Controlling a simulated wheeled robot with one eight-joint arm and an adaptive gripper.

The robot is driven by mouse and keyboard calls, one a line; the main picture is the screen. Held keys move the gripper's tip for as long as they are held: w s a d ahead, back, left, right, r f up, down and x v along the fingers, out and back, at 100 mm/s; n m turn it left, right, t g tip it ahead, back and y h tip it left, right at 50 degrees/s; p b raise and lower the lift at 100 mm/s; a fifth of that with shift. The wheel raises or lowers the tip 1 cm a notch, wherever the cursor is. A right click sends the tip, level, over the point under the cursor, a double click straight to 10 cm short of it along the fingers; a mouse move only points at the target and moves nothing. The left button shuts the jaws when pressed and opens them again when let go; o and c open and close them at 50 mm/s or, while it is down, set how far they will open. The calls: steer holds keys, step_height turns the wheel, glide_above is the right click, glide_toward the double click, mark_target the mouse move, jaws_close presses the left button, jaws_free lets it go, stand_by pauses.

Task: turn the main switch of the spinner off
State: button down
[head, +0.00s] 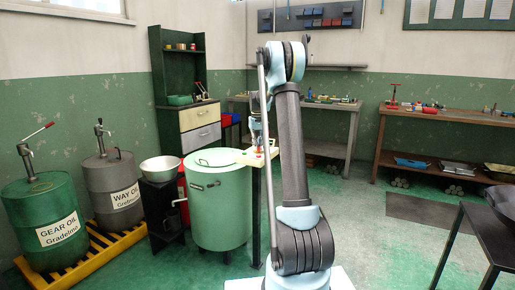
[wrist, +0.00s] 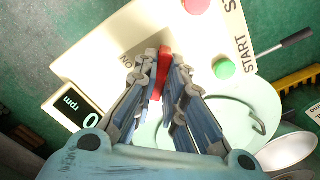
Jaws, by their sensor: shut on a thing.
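The spinner is a pale green drum (head: 218,215) with a lid, left of my arm in the head view. Its cream control panel (wrist: 95,55) fills the upper middle of the wrist view. The main switch, a red handle (wrist: 163,66), stands between my fingertips. My gripper (wrist: 165,62) is shut on it, with a finger on each side. An "ON" label shows just left of the switch; other markings around it are hidden by the fingers. In the head view my gripper (head: 258,138) is at the panel (head: 259,156), small and partly hidden.
On the panel are a red button (wrist: 196,5), a green START button (wrist: 224,69) and an rpm display (wrist: 80,112) showing 0. Oil drums (head: 45,215) stand on a yellow pallet at left. A dark table (head: 485,225) is at right. Open floor lies right of my arm.

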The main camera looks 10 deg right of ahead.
steer(key=c, duration=1.7)
jaws_free()
steer(key=shift+o, duration=0.2)
step_height(320, 180, up, 12)
